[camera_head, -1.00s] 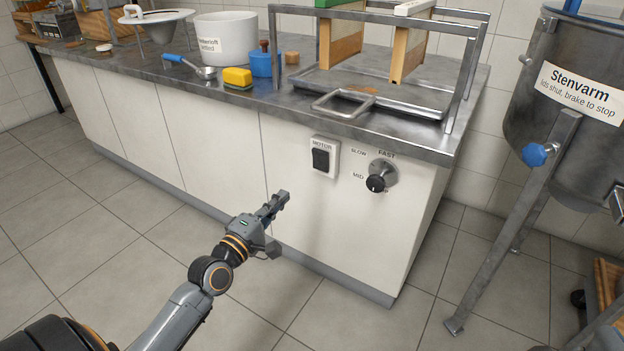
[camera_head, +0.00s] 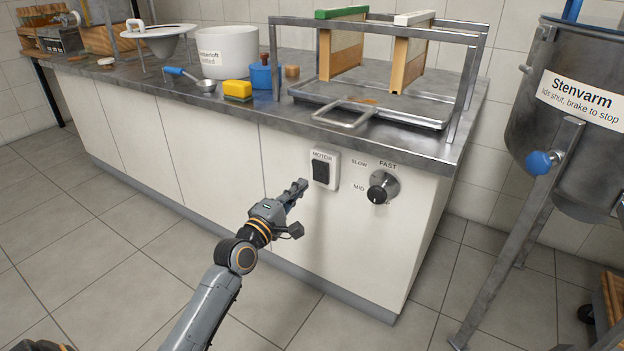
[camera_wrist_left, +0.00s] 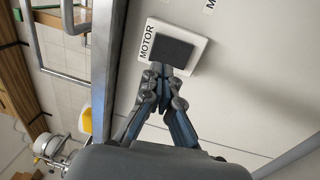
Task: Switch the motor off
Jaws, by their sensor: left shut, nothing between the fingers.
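The motor switch (camera_head: 320,171) is a black rocker in a white plate labelled MOTOR, on the front of the white cabinet. It also shows in the left wrist view (camera_wrist_left: 172,46), just beyond the fingertips. My left gripper (camera_head: 303,184) is shut and empty, its tips close to the left edge of the switch in the head view. In the left wrist view the closed fingertips (camera_wrist_left: 160,70) overlap the lower edge of the black rocker. I cannot tell whether they touch it. My right gripper is not in view.
A speed knob (camera_head: 380,188) marked SLOW, MID and FAST sits right of the switch. A steel tank (camera_head: 560,160) on legs stands at right. The floor before the cabinet is clear.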

